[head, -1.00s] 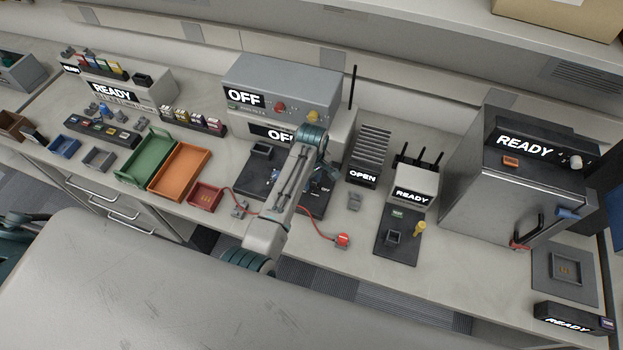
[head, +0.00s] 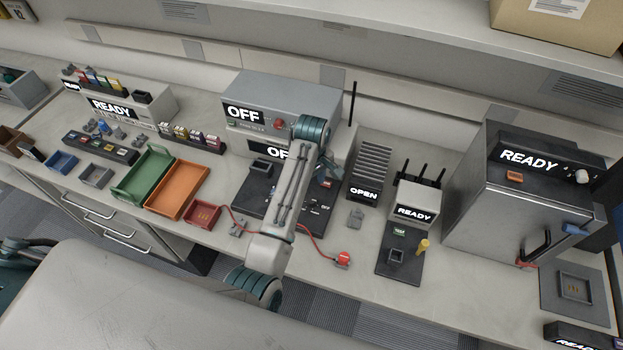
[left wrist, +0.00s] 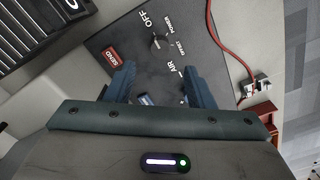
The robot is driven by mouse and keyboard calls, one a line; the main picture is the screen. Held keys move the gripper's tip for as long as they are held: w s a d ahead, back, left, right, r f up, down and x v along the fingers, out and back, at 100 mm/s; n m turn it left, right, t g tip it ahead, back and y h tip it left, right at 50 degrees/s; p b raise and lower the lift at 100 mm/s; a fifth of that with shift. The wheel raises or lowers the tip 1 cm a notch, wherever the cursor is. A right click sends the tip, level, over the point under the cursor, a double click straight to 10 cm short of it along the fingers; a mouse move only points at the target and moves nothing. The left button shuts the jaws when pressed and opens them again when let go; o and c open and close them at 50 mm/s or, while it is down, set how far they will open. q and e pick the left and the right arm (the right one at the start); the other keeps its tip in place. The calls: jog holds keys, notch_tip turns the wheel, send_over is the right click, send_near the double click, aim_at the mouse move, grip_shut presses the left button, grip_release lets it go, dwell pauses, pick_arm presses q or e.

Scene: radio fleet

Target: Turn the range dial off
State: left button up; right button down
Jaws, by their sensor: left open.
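My right gripper is not in view.
A red SEND button (left wrist: 110,56) sits beside the dial. A grey unit (head: 285,95) reading OFF stands behind the panel. A red cable (head: 312,240) crosses the desk to a red plug (head: 343,257).

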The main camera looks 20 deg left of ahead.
pick_arm(q)
jog(key=shift+r, duration=1.4)
